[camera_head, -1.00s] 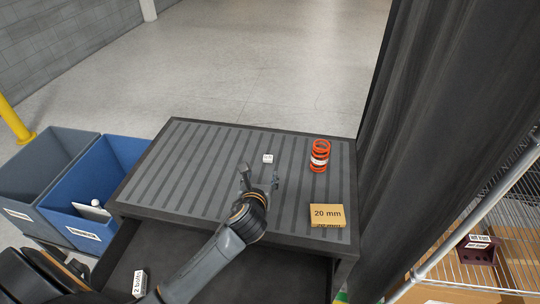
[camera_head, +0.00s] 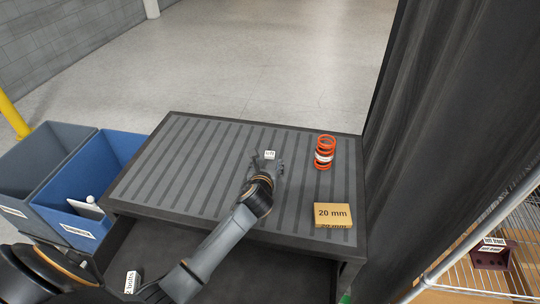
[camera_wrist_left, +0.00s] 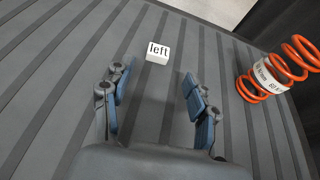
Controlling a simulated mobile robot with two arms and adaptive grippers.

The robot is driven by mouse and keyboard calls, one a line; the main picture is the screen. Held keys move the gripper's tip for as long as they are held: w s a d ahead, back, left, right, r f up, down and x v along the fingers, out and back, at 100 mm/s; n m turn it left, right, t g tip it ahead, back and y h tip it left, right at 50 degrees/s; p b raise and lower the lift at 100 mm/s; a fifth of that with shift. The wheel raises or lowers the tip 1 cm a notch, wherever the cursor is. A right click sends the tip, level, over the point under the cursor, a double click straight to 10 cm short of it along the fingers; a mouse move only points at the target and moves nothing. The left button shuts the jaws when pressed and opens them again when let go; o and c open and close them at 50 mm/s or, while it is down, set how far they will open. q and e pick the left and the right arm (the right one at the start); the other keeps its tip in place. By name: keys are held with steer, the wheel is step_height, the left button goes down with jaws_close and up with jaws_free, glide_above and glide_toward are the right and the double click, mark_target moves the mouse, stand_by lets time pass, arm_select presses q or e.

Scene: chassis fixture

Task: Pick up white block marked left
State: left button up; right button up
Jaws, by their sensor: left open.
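The small white block (camera_head: 270,155) marked "left" rests on the grey ribbed table top (camera_head: 190,150). It also shows in the left wrist view (camera_wrist_left: 158,48), upright on the ribbed surface. My left gripper (camera_head: 267,162) is open and empty, low over the table. In the wrist view its two fingers (camera_wrist_left: 152,92) are spread wide. The block lies just beyond the fingertips, roughly in line with the gap between them, and neither finger touches it. My right gripper is not in view.
An orange spring (camera_head: 325,152) with a white label stands to the right of the block. A tan "20 mm" block (camera_head: 333,215) sits near the table's front right corner. Blue (camera_head: 118,160) and grey (camera_head: 50,150) bins stand at left. A dark curtain (camera_head: 430,120) hangs at right.

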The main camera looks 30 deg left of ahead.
mark_target(269, 156)
arm_select(q)
steer(key=shift+x, duration=2.8)
steer(key=shift+a, duration=0.15)
steer(key=shift+s, duration=0.1)
steer(key=c, duration=1)
